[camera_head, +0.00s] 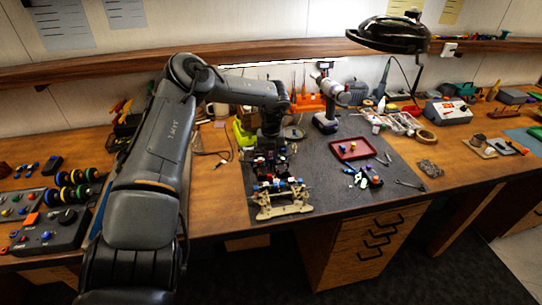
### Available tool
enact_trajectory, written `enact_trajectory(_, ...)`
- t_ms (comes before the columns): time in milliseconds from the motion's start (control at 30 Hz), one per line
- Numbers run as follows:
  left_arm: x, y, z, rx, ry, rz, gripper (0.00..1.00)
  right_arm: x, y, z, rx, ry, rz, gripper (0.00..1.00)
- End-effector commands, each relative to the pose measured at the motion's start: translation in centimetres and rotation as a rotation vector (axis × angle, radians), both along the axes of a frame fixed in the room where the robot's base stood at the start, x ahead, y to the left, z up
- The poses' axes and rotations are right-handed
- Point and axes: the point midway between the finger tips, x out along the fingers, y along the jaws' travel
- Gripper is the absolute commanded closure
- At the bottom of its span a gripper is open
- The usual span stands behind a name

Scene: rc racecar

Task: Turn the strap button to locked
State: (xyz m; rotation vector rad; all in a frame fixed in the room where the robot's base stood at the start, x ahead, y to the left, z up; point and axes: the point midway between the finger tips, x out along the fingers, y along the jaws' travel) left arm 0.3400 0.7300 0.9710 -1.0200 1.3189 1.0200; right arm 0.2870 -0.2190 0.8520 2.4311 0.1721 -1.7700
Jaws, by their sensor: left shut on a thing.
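The RC racecar chassis (282,208) sits on the dark work mat, with its tan front part toward the mat's front edge and red, blue and dark parts behind it. My left arm comes in from the left and bends down over the car's far end. My left gripper (271,153) points down there, shut on a small part of the car. Its fingertips blend into the dark parts. The strap button is too small or too hidden to make out. My right gripper is not in view.
A red tray (352,149) lies right of the car, with loose small parts and tools near it. A cordless drill (326,112) stands behind. A lamp (388,35) overhangs the back right. The mat is clear right of the car's front.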

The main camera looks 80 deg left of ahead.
Motion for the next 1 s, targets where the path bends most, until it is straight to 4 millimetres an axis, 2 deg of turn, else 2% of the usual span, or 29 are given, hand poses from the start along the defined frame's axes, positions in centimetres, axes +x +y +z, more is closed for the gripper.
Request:
enact_trajectory(300,0.03,-0.01,0.08,0.0,0.0,-0.094,1.0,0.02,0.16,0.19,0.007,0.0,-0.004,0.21)
enact_trajectory(767,0.03,0.0,0.06,0.001,-0.001,-0.106,1.0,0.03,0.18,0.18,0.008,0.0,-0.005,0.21)
enact_trajectory(800,0.03,0.0,0.06,0.001,-0.001,-0.106,0.73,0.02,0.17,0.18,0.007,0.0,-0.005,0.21)
enact_trajectory(933,0.02,0.0,0.05,0.001,-0.001,-0.105,0.53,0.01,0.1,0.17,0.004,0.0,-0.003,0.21)
enact_trajectory(1000,0.01,0.01,0.04,0.0,-0.001,-0.105,0.52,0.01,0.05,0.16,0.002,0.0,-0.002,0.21)
